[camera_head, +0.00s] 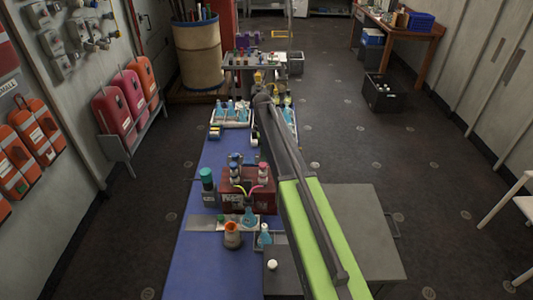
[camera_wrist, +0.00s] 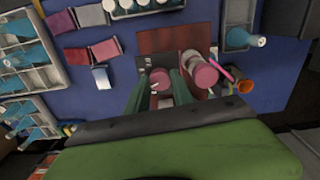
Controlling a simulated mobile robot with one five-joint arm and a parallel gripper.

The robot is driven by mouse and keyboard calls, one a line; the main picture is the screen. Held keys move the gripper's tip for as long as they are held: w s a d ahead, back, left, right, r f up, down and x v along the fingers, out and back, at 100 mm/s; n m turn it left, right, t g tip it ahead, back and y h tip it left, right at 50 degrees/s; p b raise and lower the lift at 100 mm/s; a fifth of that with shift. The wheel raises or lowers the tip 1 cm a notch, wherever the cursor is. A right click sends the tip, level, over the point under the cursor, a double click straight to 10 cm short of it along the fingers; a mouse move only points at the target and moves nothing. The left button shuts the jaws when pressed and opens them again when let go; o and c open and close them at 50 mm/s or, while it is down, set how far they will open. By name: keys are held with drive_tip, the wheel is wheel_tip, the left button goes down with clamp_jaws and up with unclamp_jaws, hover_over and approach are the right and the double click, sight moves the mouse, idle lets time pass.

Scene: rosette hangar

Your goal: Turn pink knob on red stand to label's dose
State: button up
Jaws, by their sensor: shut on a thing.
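In the wrist view my gripper (camera_wrist: 160,88) has its two green fingers on either side of a round pink knob (camera_wrist: 159,77), which carries a light mark on its face. They are shut on it. A red stand (camera_wrist: 160,41) lies just beyond the knob. A second pink-ended cylinder with a pale body (camera_wrist: 203,74) stands right beside the right finger. In the head view the red stand (camera_head: 234,188) sits on the blue table, with pale labels on its front too small to read. My arm hides my fingertips there.
Trays of blue flasks (camera_head: 231,117) stand farther back on the blue table (camera_head: 190,262). The floor to the right is mostly open.

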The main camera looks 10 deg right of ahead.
drive_tip(key=shift+s, duration=0.15)
clamp_jaws()
drive_tip(key=shift+d+f, duration=0.1)
drive_tip(key=shift+d, duration=0.25)
drive_tip(key=shift+a, duration=0.15)
drive_tip(key=shift+a+m, duration=0.35)
drive_tip(key=shift+m, duration=0.15)
drive_tip(key=o, duration=0.9)
unclamp_jaws()
drive_tip(key=shift+s, duration=0.1)
drive_tip(key=shift+d, duration=0.1)
